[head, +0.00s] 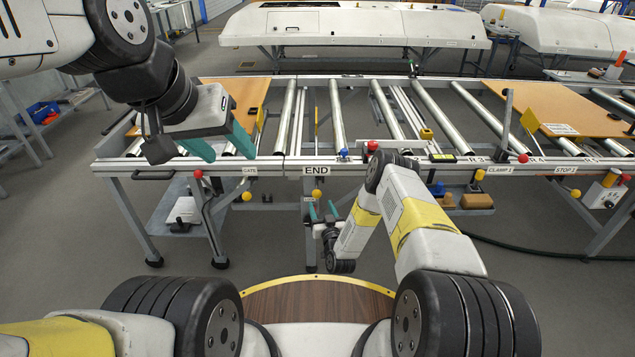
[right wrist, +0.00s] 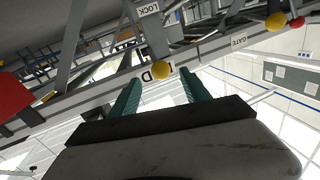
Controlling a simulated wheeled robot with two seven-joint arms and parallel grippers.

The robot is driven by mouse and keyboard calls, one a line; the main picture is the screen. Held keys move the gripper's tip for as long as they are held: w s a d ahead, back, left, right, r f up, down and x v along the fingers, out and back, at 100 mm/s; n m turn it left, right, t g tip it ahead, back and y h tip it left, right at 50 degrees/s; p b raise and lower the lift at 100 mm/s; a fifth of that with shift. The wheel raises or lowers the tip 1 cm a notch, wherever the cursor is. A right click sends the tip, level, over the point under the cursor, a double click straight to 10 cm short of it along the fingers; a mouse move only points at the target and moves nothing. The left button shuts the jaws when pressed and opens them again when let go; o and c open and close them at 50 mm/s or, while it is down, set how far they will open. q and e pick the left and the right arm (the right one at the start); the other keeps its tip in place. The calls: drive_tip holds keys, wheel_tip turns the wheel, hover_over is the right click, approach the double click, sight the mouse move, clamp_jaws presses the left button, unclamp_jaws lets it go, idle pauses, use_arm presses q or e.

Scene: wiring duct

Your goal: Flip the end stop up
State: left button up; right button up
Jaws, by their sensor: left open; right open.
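The end stop's yellow knob (head: 316,193) sits just below the END label (head: 317,169) on the front rail of the conveyor. The knob hangs low, under the rail. In the right wrist view the yellow knob (right wrist: 162,71) is seen close up, beyond and between the fingertips. My right gripper (head: 321,205) is open, with teal fingers pointing up just below the knob; contact cannot be told. Its two fingers also show apart in the right wrist view (right wrist: 160,84). My left gripper (head: 226,153) is open and empty above the conveyor's left front edge, near the GATE label.
Other knobs line the front rail: a red one (head: 198,173) and a yellow one (head: 247,197) near GATE, and a red one (head: 372,145) right of END. Wooden boards (head: 565,110) lie on the rollers.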

sight(317, 195)
drive_tip(key=shift+m, duration=0.3)
drive_tip(key=x, duration=0.7)
drive_tip(key=shift+w, duration=0.25)
clamp_jaws()
idle(0.9)
